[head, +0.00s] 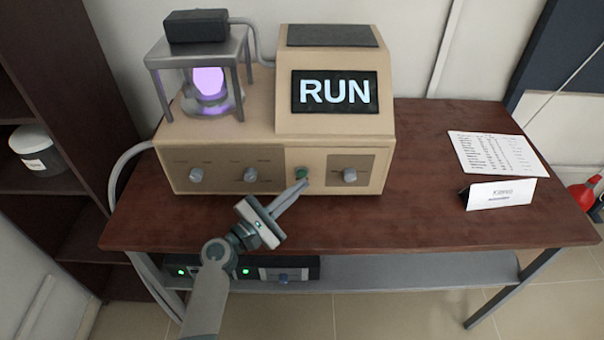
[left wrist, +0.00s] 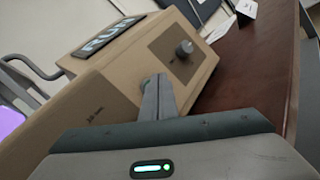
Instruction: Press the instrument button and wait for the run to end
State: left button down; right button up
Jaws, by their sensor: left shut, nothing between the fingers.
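The beige instrument (head: 230,170) stands on the brown table. Its screen (head: 335,91) reads RUN, and a purple glow (head: 208,80) shows under the metal frame at its left. The green button (head: 301,173) is on the front panel between the knobs. My left gripper (head: 303,185) is shut and empty, its fingertips at or just in front of the button's lower edge; I cannot tell whether they touch. In the left wrist view the shut fingers (left wrist: 157,97) point at the front panel and hide most of the button. My right gripper is not in view.
A printed sheet (head: 496,154) and a folded name card (head: 501,193) lie on the table (head: 430,200) at the right. A dark shelf with a jar (head: 38,148) stands at the left. A box with green lights (head: 285,269) sits on the lower shelf. The table's right front is clear.

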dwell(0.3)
pick_arm(q)
jog(key=s, duration=0.5)
jog(key=shift+p, duration=0.4)
dwell(0.7)
